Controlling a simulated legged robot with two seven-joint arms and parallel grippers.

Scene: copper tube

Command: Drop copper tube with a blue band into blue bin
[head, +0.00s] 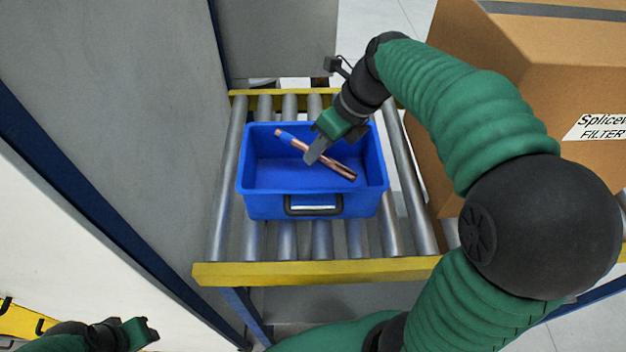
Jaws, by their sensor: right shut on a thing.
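The copper tube (334,168) has a blue band near its upper-left end. It is over the blue bin (264,204), slanting from upper left to lower right, within the bin's outline in the head view. My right gripper (315,153) comes in from the upper right and is shut on the tube near its middle, covering part of it. How high the tube is above the bin floor is hard to tell. My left gripper (146,332) is at the bottom left, far from the bin; its fingers are too small to read.
The bin stands on a roller conveyor (253,240) with a yellow front rail (320,272). A grey panel (150,100) rises on the left. A large cardboard box (540,100) stands on the right, close to my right arm.

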